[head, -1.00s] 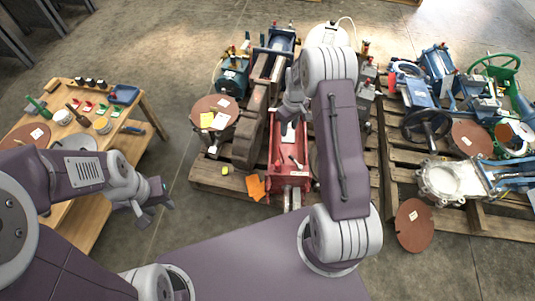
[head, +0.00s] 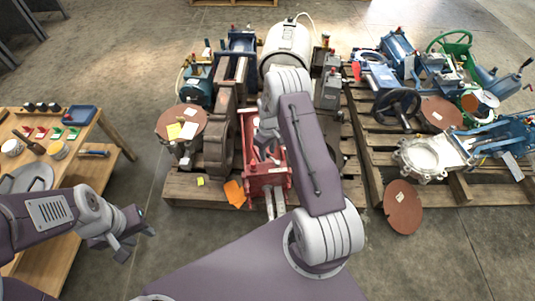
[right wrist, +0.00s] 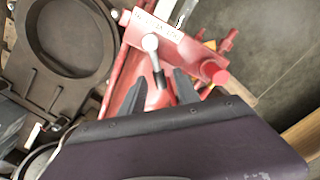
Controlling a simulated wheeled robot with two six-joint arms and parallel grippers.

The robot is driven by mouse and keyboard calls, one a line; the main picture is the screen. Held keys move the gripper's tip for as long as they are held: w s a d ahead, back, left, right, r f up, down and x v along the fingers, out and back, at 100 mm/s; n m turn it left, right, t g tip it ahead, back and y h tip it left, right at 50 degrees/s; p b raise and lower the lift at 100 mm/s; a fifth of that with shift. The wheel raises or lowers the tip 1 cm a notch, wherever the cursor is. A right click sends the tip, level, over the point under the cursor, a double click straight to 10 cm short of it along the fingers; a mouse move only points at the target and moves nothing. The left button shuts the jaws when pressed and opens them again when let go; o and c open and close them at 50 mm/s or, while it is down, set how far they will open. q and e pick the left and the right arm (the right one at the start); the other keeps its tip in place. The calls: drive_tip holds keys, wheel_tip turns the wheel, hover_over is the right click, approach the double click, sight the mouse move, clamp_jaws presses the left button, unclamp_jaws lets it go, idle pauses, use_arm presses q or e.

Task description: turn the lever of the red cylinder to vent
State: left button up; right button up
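The red cylinder (head: 268,180) lies on the middle pallet, its near end block facing me. My left gripper (head: 128,246) is empty beside the wooden table, fingers apart.
A dark ring-shaped valve body (head: 219,135) and a rusty disc (head: 181,122) stand left of the cylinder. An orange cloth (head: 234,193) lies on the pallet (head: 205,190). The wooden table (head: 110,158) is at left, and another loaded pallet (head: 460,187) at right.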

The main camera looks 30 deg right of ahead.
clamp_jaws()
idle(1.4)
